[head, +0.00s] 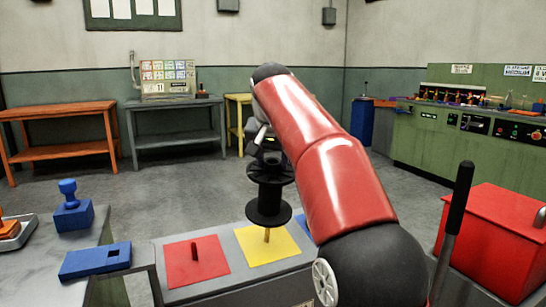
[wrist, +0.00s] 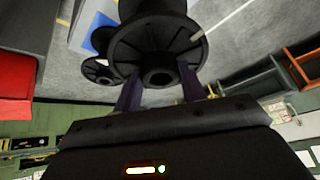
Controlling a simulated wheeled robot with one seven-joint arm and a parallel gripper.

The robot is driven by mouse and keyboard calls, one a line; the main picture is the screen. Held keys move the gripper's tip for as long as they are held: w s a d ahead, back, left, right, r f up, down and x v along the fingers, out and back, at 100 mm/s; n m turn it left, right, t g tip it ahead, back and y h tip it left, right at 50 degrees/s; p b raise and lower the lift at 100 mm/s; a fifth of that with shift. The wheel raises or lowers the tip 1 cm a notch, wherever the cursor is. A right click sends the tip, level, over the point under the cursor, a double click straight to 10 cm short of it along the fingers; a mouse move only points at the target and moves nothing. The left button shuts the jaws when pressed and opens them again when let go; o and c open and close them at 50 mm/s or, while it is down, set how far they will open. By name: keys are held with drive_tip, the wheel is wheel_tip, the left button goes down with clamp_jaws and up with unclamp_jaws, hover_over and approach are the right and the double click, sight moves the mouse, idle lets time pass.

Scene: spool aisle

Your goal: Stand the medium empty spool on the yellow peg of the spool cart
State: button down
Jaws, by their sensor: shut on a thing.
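My gripper (head: 268,160) is shut on a black spool (head: 268,200), holding it near its top; the gripper also shows in the wrist view (wrist: 160,85). The spool hangs about upright over the yellow square (head: 278,246) of the grey spool cart (head: 228,290). Part of the yellow peg (head: 267,236) shows just below the spool's lower flange. I cannot tell whether the peg's tip is inside the spool's bore. In the wrist view the held spool's upper flange and central hole (wrist: 157,75) face the camera, between my fingers.
A red square with a red peg (head: 195,254) lies left of the yellow one. A blue square (head: 303,228) is partly hidden behind my arm. Another dark spool (wrist: 97,70) shows in the wrist view. A red box (head: 490,240) stands right, a grey table (head: 35,265) left.

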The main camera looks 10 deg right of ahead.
sight(269, 177)
drive_tip(key=shift+w+f+b, duration=0.15)
drive_tip(key=shift+f+b, duration=0.25)
drive_tip(key=shift+f, duration=0.4)
drive_tip(key=shift+w+f+b, duration=0.1)
drive_tip(key=shift+f+b, duration=0.3)
drive_tip(key=shift+f, duration=0.4)
drive_tip(key=shift+r+p, duration=0.1)
drive_tip(key=shift+p, duration=0.55)
idle(0.3)
drive_tip(key=shift+w+a+f+b, duration=0.1)
drive_tip(key=shift+w+f+b, duration=0.1)
drive_tip(key=shift+f+b, duration=0.75)
drive_tip(key=shift+w+f+b, duration=0.2)
drive_tip(key=shift+f+b, duration=0.3)
drive_tip(key=shift+f, duration=0.9)
drive_tip(key=shift+w+a+f+b, duration=0.1)
drive_tip(key=shift+w+f+b, duration=0.1)
drive_tip(key=shift+f+b, duration=0.75)
drive_tip(key=c, duration=0.7)
unclamp_jaws()
drive_tip(key=shift+f, duration=0.25)
drive_tip(key=shift+c, duration=0.2)
drive_tip(key=shift+p+v, duration=1)
drive_tip(key=shift+v, duration=2.85)
drive_tip(key=shift+s, duration=0.1)
